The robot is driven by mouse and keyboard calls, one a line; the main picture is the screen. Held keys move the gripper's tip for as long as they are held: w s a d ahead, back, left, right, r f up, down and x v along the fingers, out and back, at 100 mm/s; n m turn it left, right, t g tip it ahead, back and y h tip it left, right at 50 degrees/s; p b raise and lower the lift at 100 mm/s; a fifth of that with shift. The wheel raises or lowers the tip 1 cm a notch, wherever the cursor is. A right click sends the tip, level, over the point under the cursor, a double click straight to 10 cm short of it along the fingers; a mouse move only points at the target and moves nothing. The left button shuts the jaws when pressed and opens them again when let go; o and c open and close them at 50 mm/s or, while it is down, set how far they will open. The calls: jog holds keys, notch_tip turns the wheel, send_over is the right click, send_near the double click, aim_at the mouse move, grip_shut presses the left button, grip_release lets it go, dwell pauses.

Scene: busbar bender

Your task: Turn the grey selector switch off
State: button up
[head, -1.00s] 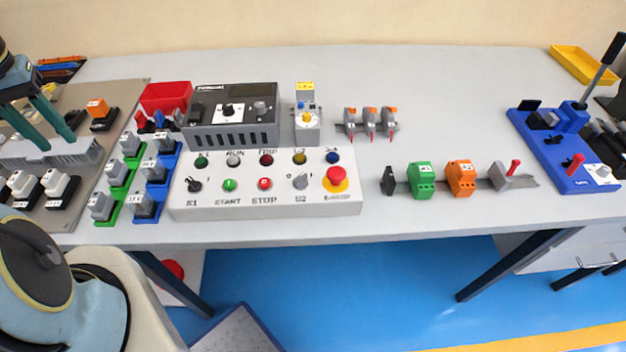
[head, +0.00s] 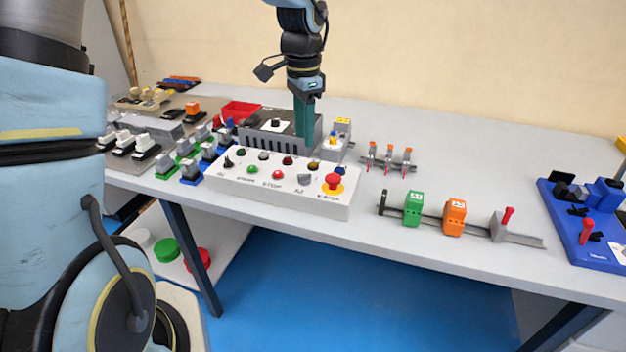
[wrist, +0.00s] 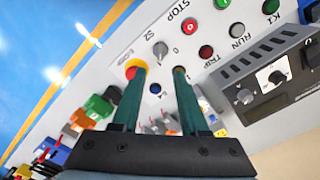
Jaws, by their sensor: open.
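The grey selector switch (head: 305,179), labelled S2, is on the sloping front of the white control box (head: 335,208), left of the red emergency stop (head: 333,181). In the wrist view the grey selector switch (wrist: 160,49) lies just beyond and between my fingertips, with 0 marked near it. Its exact setting is hard to read. My gripper (head: 305,140) points down above the back of the box, with green fingers. In the wrist view my gripper (wrist: 160,70) is open and empty, apart from the knob. One fingertip overlaps the emergency stop, the other a lamp.
The black selector S1 (head: 228,162) and push buttons share the box. A dark grey controller (head: 272,132) stands behind it, close to my fingers. Green (head: 413,208) and orange (head: 454,216) modules sit on a rail to the right.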

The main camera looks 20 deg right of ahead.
aim_at(304, 175)
notch_tip(304, 175, down, 10)
jog(key=shift+a+f+p, duration=0.1)
jog(key=shift+f+p, duration=0.1)
jog(key=shift+p, duration=0.6)
grip_shut()
